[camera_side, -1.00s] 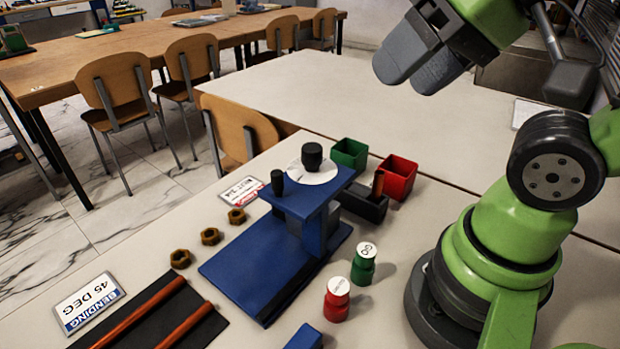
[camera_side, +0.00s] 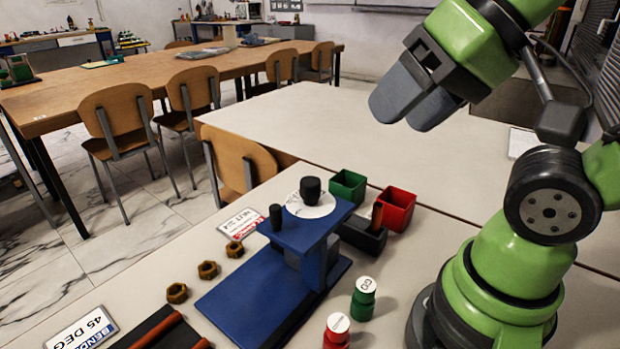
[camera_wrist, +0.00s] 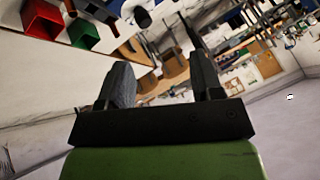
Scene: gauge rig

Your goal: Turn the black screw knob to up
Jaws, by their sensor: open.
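The black screw knob (camera_side: 311,189) stands upright on a white round dial (camera_side: 310,205) on top of the blue rig (camera_side: 318,232). A thinner black post (camera_side: 276,217) stands at the left end of the rig's top. Which way the knob is turned is too small to tell. My gripper (camera_side: 402,112) is empty and open, high above the table, up and to the right of the knob and well apart from it. In the wrist view its two fingers (camera_wrist: 160,85) are spread, with only the room between them.
A green box (camera_side: 348,186) and a red box (camera_side: 397,209) stand right of the rig. Green (camera_side: 363,300) and red (camera_side: 337,331) gauges stand in front. Several brass nuts (camera_side: 207,270) lie at the left. The far white table (camera_side: 370,125) is mostly clear.

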